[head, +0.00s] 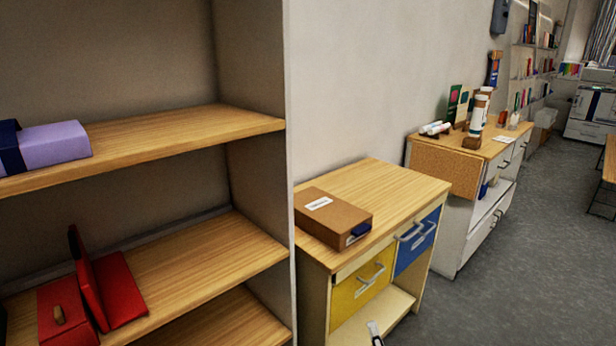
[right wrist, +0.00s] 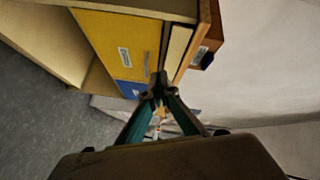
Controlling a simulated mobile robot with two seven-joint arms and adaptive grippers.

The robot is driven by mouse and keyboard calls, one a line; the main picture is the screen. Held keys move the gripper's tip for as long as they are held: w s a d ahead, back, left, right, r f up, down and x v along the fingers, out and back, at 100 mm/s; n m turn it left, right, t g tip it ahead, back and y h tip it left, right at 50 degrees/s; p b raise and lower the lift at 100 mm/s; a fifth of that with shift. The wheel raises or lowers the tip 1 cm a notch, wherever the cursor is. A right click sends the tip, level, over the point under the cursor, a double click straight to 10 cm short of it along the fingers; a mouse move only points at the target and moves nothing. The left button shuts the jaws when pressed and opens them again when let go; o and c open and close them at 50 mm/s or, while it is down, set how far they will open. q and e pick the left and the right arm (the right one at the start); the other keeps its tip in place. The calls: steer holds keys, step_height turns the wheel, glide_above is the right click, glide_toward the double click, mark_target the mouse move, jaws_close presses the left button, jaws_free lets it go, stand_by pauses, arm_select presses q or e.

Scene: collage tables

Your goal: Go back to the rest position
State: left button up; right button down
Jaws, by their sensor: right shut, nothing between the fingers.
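My right gripper (head: 375,332) just shows at the bottom edge of the head view, in front of the low cabinet with the yellow and blue drawers (head: 362,287). In the right wrist view the two fingertips of this gripper (right wrist: 158,84) meet and hold nothing. Beyond them are the yellow drawer front (right wrist: 118,50) and, lower, a bit of the blue one (right wrist: 130,89). My left gripper is in neither view.
A brown box (head: 330,217) lies on the low cabinet. A shelf unit (head: 235,118) at left holds a purple box (head: 55,146) and a red box (head: 65,312). A white cabinet (head: 450,225) stands farther right. Grey floor (head: 540,250) is open at right.

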steer(key=s+f+n+g+y, duration=0.1)
steer(key=s+f+n+g, duration=0.2)
steer(key=s+n, duration=0.6)
steer(key=s+d+f+n+g+y, duration=0.1)
steer(key=s+f+n+g, duration=0.2)
steer(key=s+f+n, duration=0.5)
steer(key=s, duration=0.9)
steer(key=shift+s+d+n+g, duration=0.2)
steer(key=shift+n+g, duration=0.1)
steer(key=shift+n, duration=0.1)
